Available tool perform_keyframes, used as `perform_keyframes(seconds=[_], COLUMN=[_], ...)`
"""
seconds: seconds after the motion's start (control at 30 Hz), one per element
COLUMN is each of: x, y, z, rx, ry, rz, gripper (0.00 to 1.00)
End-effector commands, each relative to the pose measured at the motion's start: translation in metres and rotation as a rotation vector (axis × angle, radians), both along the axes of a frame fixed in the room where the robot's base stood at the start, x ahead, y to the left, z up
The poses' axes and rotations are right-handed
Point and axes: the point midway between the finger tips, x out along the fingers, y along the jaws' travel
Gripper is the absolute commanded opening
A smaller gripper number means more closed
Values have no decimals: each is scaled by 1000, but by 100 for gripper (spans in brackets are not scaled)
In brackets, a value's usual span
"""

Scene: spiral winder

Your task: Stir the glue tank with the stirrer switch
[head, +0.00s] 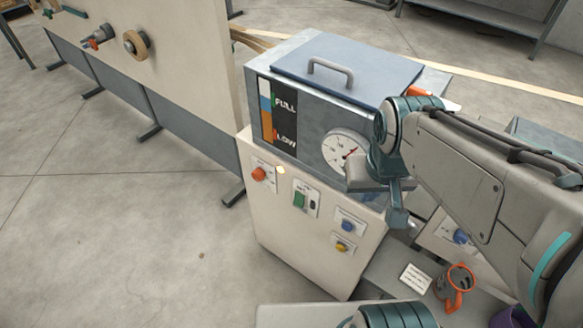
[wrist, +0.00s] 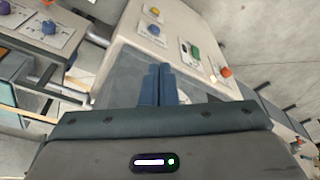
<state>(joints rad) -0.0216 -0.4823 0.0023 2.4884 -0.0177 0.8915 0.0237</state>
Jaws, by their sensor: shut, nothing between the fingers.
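The glue tank (head: 300,112) is a grey box with a blue-grey lid and a FULL/LOW level strip, on a cream cabinet (head: 315,240). The cabinet front carries a red-orange knob (head: 259,173), a green switch (head: 299,200), a blue knob (head: 347,226) and a yellow knob (head: 342,246). Their labels are too small to read, so I cannot tell which is the stirrer switch. In the wrist view the green switch (wrist: 195,51) and red-orange knob (wrist: 225,72) lie beyond the fingers to the right. My gripper (head: 397,218) is shut and empty, right of the knobs, apart from them; its fingers also show in the wrist view (wrist: 159,70).
A round dial (head: 344,149) is on the tank front, partly behind my arm. A pale lamp (head: 281,170) sits near the red-orange knob. An orange-and-grey mug-like item (head: 456,284) and a card (head: 415,278) lie at lower right. The floor left of the cabinet is clear.

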Motion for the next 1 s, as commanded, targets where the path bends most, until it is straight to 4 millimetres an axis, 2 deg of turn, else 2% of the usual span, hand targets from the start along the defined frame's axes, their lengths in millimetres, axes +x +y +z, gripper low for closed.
perform_keyframes(seconds=[0.03,0.27,0.5,0.7,0.83,1.0], x=[5,45,90,116,125,130], y=[3,35,89,138,161,175], z=[-15,-75,-143,-193,-213,-221], rx=[-13,-123,-253,-343,-380,-403], ry=[8,46,74,81,80,79], rz=[29,254,526,718,798,844], gripper=[0,0,0,0,0,0])
